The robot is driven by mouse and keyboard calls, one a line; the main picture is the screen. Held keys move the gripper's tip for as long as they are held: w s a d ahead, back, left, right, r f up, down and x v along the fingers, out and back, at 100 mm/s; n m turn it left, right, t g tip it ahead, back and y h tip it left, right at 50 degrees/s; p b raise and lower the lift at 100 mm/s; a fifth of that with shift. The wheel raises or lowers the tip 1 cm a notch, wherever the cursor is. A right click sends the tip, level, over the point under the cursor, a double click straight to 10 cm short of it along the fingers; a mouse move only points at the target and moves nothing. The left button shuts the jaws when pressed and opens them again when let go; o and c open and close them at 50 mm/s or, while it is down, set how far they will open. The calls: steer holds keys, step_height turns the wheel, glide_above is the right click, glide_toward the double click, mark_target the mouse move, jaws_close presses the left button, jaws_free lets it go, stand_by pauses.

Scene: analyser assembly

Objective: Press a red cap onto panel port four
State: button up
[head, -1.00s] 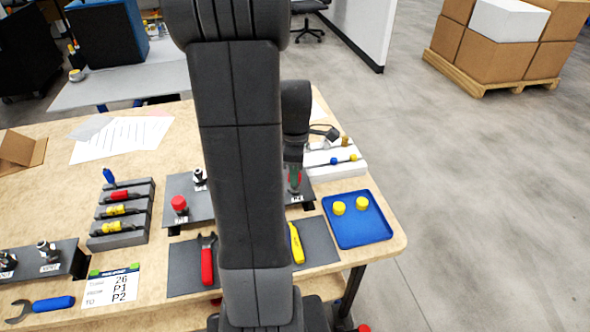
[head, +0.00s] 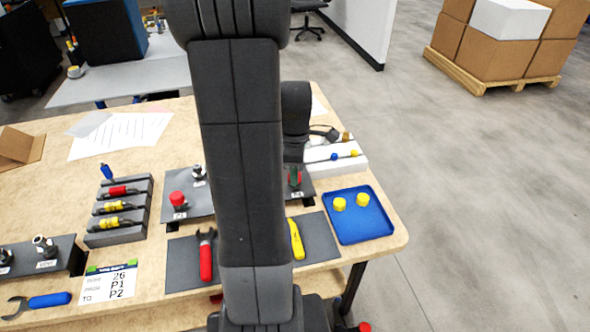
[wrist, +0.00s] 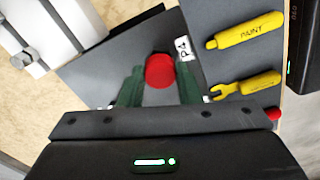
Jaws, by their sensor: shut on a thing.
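My gripper (wrist: 160,88) is shut on a red cap (wrist: 160,71), with a green finger on either side of it. The cap is over the grey panel (wrist: 118,62), right beside the P4 label (wrist: 184,49). The port under it is hidden, so I cannot tell whether the cap is seated. In the head view my gripper (head: 295,178) is at the panel's right end, partly hidden by my arm. Another red cap (head: 177,199) sits at the panel's left end. The panel's middle is hidden behind my arm.
A blue tray (head: 376,229) with two yellow caps (head: 339,204) lies right of the dark mat (head: 318,247). A white block (head: 345,167) stands behind the tray. A red-handled tool (head: 206,262) and a yellow one (head: 296,240) lie in front.

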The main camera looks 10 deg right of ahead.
steer(key=o, duration=1)
steer(key=shift+f, duration=0.1)
step_height(320, 180, up, 14)
steer(key=shift+f+p, duration=0.1)
steer(key=shift+p, duration=0.35)
steer(key=shift+f, duration=0.1)
step_height(320, 180, down, 13)
steer(key=shift+f+b, duration=0.2)
steer(key=shift+b, duration=0.25)
steer(key=shift+r, duration=0.25)
